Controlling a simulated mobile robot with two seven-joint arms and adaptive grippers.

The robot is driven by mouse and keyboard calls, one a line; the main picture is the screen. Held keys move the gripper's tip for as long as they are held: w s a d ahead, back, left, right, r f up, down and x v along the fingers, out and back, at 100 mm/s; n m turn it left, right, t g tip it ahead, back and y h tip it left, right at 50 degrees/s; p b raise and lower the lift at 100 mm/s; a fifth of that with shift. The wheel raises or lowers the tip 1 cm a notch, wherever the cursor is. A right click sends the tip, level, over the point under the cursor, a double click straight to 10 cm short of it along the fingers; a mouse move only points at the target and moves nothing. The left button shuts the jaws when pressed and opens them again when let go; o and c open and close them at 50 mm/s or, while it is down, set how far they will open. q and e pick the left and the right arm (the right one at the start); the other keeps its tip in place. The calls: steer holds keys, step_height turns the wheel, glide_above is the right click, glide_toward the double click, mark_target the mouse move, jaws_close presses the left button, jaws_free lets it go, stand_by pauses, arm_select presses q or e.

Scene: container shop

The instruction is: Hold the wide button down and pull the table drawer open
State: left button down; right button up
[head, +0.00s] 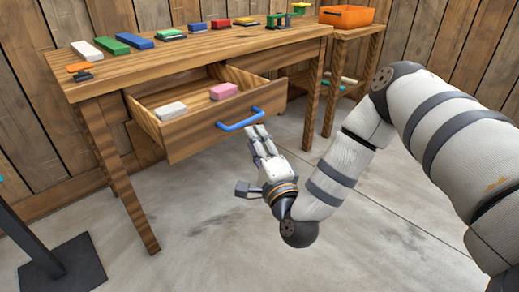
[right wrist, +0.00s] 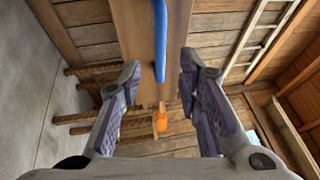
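The table drawer (head: 185,145) is pulled out in the head view, with a white block (head: 171,110) and a pink block (head: 223,91) inside. Its blue handle (head: 240,120) is on the drawer front. My right gripper (head: 258,133) is just below and beside the handle's right end. In the right wrist view its fingers (right wrist: 157,80) are spread apart, with the blue handle (right wrist: 160,40) showing between and beyond the tips, not clasped. An orange piece on a dark base (head: 79,68) sits at the table's front left corner; I cannot tell whether it is the wide button. My left gripper is not in view.
The wooden table (head: 200,57) carries several coloured blocks and low pieces along its back. An orange crate (head: 347,16) stands on a side stand at right. A dark post foot (head: 62,274) is at lower left.

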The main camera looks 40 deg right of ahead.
steer(key=v, duration=0.4)
steer(key=shift+s, duration=0.15)
